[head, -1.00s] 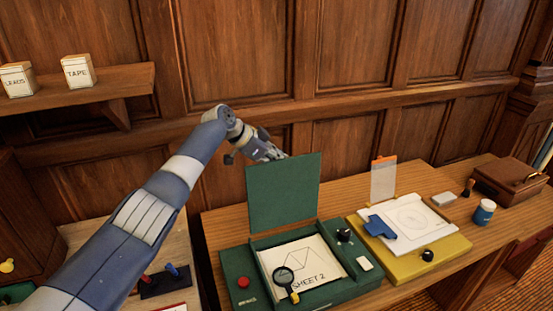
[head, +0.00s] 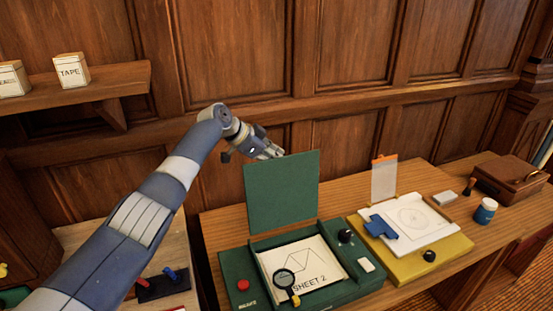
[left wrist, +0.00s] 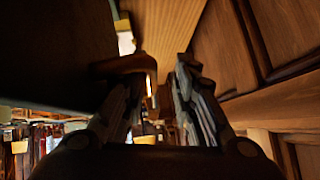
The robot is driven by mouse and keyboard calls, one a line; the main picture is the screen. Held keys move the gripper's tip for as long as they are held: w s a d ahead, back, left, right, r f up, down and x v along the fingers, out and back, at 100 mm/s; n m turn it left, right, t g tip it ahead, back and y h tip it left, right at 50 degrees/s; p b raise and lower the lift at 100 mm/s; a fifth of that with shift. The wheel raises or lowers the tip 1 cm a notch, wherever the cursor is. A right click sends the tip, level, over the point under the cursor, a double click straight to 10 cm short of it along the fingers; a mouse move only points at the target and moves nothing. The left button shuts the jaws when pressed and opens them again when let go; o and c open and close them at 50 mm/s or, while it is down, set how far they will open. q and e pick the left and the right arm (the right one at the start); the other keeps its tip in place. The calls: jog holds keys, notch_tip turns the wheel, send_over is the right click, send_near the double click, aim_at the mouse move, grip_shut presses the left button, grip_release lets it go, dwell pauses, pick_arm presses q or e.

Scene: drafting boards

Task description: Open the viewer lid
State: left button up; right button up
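The green viewer (head: 350,290) sits on the wooden bench with its lid (head: 282,192) standing upright at the back, wide open. A sheet marked "SHEET 2" (head: 303,258) and a magnifier (head: 285,281) lie on its bed. A dark panel, probably the lid, fills that view's upper left. Whether the gripper touches the lid cannot be told. My right gripper is not in view.
Right of the viewer is a yellow board (head: 425,262) with a drawing and a blue tool (head: 381,228). A blue jar (head: 485,211) and brown case (head: 510,180) stand farther right. The panelled wall (head: 345,140) is close behind. A shelf (head: 95,85) holds boxes at left.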

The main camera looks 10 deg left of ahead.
pick_arm(q)
jog(key=shift+s+a+f, duration=0.1)
jog(key=shift+s+f, duration=0.2)
jog(key=shift+f, duration=0.25)
jog(key=shift+s+a+r, duration=0.1)
jog(key=shift+a+r, duration=0.15)
jog(key=shift+r, duration=0.15)
jog(key=v, duration=1.1)
jog(key=shift+r, duration=0.45)
jog(key=shift+d, duration=0.1)
